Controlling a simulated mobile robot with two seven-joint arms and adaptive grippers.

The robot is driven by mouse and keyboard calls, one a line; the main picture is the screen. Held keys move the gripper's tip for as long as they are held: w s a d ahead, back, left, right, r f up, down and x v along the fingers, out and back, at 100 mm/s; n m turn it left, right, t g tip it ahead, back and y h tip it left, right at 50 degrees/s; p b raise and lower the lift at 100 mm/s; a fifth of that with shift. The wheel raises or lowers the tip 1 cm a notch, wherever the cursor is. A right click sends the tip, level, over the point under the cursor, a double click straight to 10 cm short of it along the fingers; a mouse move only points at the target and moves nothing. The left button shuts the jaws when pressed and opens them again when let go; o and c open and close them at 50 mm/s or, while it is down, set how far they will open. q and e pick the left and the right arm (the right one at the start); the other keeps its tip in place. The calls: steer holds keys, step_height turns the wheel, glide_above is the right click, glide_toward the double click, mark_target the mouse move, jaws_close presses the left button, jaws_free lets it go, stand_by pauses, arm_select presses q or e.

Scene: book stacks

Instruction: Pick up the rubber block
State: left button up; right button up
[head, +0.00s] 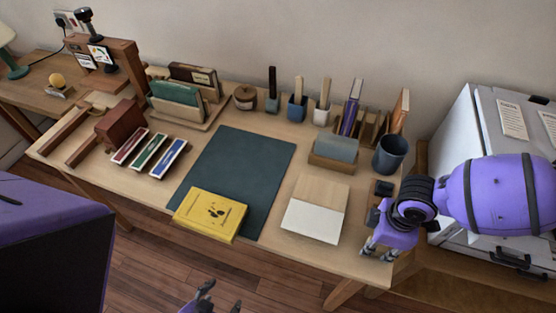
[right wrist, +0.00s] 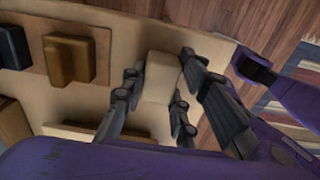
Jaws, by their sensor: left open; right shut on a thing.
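A cream block, which I take to be the rubber block (right wrist: 162,78), sits between the fingers of my right gripper (right wrist: 157,95) in the right wrist view. The fingers are shut on its two sides. In the head view my right gripper (head: 378,254) points down at the right front corner of the wooden table (head: 262,258); the block is hidden there. I cannot tell whether the block touches the tabletop. My left gripper (head: 220,300) is open and empty, low in the head view, in front of the table edge.
A yellow book (head: 211,214) lies on a dark mat (head: 240,170). A white-and-wood board (head: 314,222) lies left of my right gripper. A dark cup (head: 390,155) and a grey block on a stand (head: 334,148) are behind it. A white cabinet (head: 455,125) is at right.

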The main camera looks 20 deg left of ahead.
steer(key=shift+r, duration=0.55)
arm_select(q)
steer(key=shift+w+d+r+p, duration=0.15)
steer(key=shift+w+r+p, duration=0.3)
steer(key=shift+r+p, duration=0.15)
steer(key=shift+w+d+r+p, duration=0.15)
steer(key=shift+w+r+p, duration=0.25)
steer(key=shift+r+p, duration=0.15)
arm_select(e)
steer(key=s+a+r, duration=0.3)
steer(key=s+r, duration=0.8)
steer(key=s, duration=0.2)
steer(key=shift+s+a+r, duration=0.15)
steer(key=shift+s+r, duration=0.15)
steer(key=shift+s, duration=0.05)
